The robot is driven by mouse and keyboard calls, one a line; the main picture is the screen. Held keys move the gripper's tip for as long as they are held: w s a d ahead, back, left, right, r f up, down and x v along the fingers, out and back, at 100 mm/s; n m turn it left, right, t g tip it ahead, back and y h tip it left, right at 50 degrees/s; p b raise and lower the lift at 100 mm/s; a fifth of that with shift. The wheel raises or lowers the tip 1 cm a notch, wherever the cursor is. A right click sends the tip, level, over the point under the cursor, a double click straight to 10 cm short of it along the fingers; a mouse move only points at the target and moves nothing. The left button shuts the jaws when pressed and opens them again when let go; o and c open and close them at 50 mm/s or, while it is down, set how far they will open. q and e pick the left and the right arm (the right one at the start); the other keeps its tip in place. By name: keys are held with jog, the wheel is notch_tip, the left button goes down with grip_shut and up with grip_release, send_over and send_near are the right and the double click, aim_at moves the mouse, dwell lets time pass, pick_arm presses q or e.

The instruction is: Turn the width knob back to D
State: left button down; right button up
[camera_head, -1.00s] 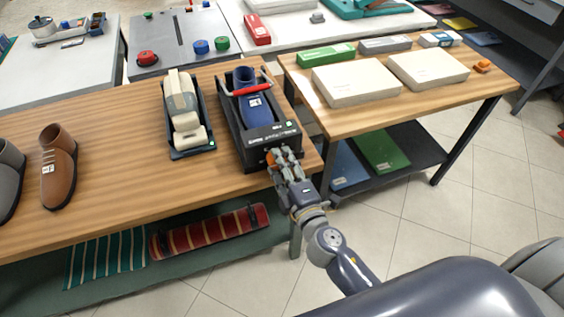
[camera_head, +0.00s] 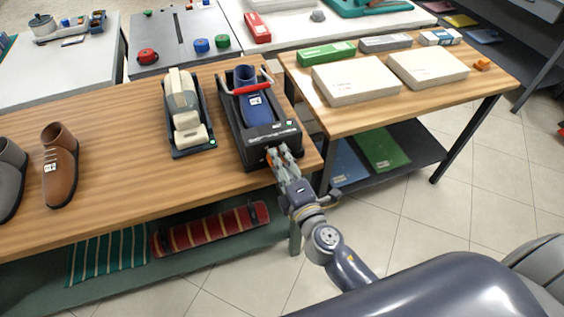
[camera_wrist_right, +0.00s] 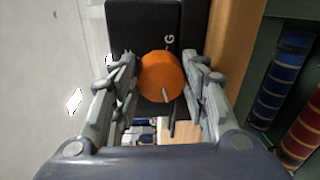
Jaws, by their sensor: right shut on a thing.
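The shoe stretcher (camera_head: 254,133) is a black machine at the right end of the wooden bench, with a blue shoe (camera_head: 257,103) and a red-gripped bar on it. Its orange width knob (camera_wrist_right: 161,76) is on the end face towards me, with a pale pointer mark at its lower right in the right wrist view. A "G" shows on the black face beside the knob; the other letters are hidden or unreadable. My right gripper (camera_head: 279,152) is shut on the knob, one finger on each side (camera_wrist_right: 160,72). My left gripper is out of view.
A second stretcher (camera_head: 187,122) with a cream form stands left of the machine. Brown and grey shoes stand further left. The side table (camera_head: 410,112) at right holds white boxes.

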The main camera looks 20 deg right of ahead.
jog(key=o, duration=1.1)
jog(key=shift+w, duration=0.1)
jog(key=shift+s, duration=0.2)
jog(key=shift+s+d+r, duration=0.15)
jog(key=shift+s, duration=1.75)
jog(key=shift+s+d+r, duration=0.1)
jog(key=shift+s+r, duration=0.05)
jog(key=shift+s, duration=1.75)
